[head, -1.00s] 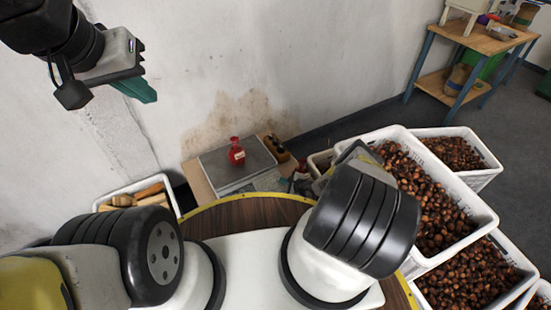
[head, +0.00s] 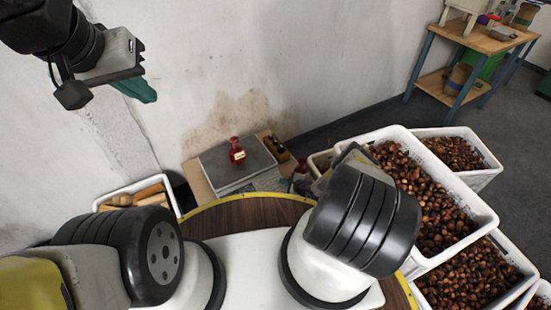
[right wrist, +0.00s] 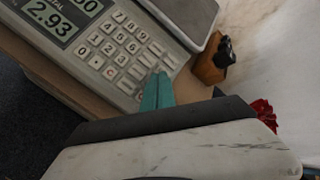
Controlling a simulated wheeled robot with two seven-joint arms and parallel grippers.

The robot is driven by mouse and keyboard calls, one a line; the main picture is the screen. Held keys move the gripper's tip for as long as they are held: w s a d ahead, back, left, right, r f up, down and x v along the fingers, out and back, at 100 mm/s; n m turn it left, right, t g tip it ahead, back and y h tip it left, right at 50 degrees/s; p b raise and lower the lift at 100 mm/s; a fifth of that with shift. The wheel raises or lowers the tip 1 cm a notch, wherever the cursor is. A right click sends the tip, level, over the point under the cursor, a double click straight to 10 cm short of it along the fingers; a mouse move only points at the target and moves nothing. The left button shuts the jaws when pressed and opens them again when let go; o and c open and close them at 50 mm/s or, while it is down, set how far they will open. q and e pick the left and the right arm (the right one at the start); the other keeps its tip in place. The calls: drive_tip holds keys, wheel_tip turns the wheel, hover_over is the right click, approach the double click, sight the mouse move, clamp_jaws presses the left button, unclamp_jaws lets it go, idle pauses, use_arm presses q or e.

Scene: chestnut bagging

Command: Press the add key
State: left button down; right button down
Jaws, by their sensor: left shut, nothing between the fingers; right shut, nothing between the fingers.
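The display (right wrist: 50,22) reads 2.93. My right gripper (right wrist: 159,74) is shut and empty, its teal tips over the keypad's lower right keys. I cannot tell whether they touch. In the head view it is hidden by my arm. My left gripper (head: 146,97) is shut and empty, raised at upper left, away from the scale.
White crates of chestnuts (head: 484,217) fill the right side. A crate with wooden pieces (head: 176,203) stands left of the scale. A small wooden block with dark objects (right wrist: 209,68) sits beside the scale. A red item (right wrist: 264,112) is partly hidden behind my right gripper. A workbench (head: 470,40) stands far right.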

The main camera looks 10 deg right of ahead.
drive_tip(key=shift+w+f, duration=0.1)
drive_tip(key=shift+f, duration=0.25)
idle(0.6)
drive_tip(key=shift+s+r, duration=0.25)
drive_tip(key=shift+r, duration=0.5)
drive_tip(key=shift+s+d+r, duration=0.1)
drive_tip(key=shift+s+r, duration=0.15)
drive_tip(key=shift+r, duration=0.55)
drive_tip(key=shift+s+d+r, duration=0.1)
drive_tip(key=shift+s+r, duration=0.15)
drive_tip(key=shift+r, duration=0.55)
drive_tip(key=shift+s+d+r, duration=0.1)
drive_tip(key=shift+s+r, duration=0.15)
drive_tip(key=shift+r, duration=0.55)
